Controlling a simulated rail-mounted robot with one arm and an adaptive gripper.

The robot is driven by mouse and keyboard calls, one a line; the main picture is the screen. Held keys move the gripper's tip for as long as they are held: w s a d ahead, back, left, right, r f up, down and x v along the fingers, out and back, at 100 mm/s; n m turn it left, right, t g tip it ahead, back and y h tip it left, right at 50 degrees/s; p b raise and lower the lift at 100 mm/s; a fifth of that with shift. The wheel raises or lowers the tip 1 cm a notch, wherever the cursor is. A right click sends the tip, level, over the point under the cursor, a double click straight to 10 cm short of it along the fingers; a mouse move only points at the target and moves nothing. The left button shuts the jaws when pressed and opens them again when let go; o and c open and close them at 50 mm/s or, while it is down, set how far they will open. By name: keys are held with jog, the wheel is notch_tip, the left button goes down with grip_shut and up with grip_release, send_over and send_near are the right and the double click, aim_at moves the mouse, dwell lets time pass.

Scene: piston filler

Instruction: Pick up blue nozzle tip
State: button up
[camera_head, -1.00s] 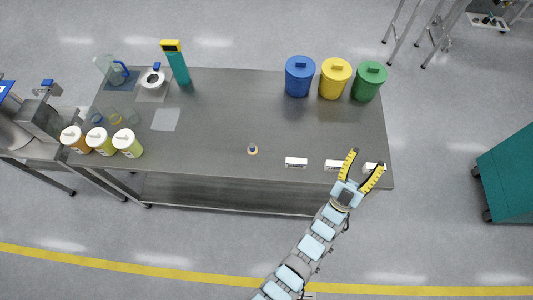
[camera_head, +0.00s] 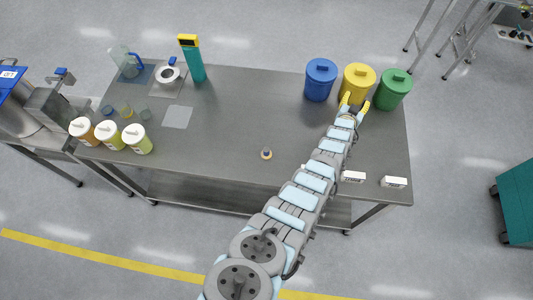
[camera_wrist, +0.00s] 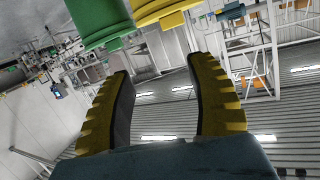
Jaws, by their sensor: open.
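A small round piece with a dark blue top and a pale, yellowish base (camera_head: 266,153) stands on the table near its front edge, left of my arm. It is too small in the picture to be sure that it is the blue nozzle tip. My gripper (camera_head: 353,101) is open and empty, at the yellow and green bins at the back right, well away from that piece. In the wrist view, my open yellow-padded fingers (camera_wrist: 162,75) have nothing between them. No nozzle tip shows in the wrist view.
Blue (camera_head: 320,80), yellow (camera_head: 358,76) and green (camera_head: 393,89) lidded bins stand at the back right. White labels (camera_head: 353,176) lie at the front right. Several jars (camera_head: 109,135) stand at the left. The middle of the steel table (camera_head: 250,110) is clear.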

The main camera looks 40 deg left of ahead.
jog(key=a+f+m+g+h+b, duration=0.1)
jog(key=a+f+g+h, duration=0.1)
jog(key=a+f+g, duration=0.15)
jog(key=m+g+h+b, duration=0.2)
jog(key=g+b, duration=0.4)
jog(key=g, duration=0.6)
send_over(266, 149)
jog(key=shift+t, duration=0.25)
jog(key=shift+w+d+f+p, duration=0.1)
jog(key=shift+f+p, duration=0.1)
jog(key=shift+f, duration=1.4)
jog(key=shift+w+a+f+p, duration=0.1)
jog(key=shift+w+f+p, duration=0.05)
jog(key=shift+f, duration=1.45)
jog(key=shift+w+d+f+p, duration=0.1)
jog(key=shift+f+p, duration=0.1)
jog(key=shift+f, duration=1.4)
jog(key=shift+s+f, duration=0.15)
jog(key=shift+f, duration=0.55)
jog(key=shift+s+f, duration=0.15)
jog(key=shift+f, duration=1.7)
grip_shut()
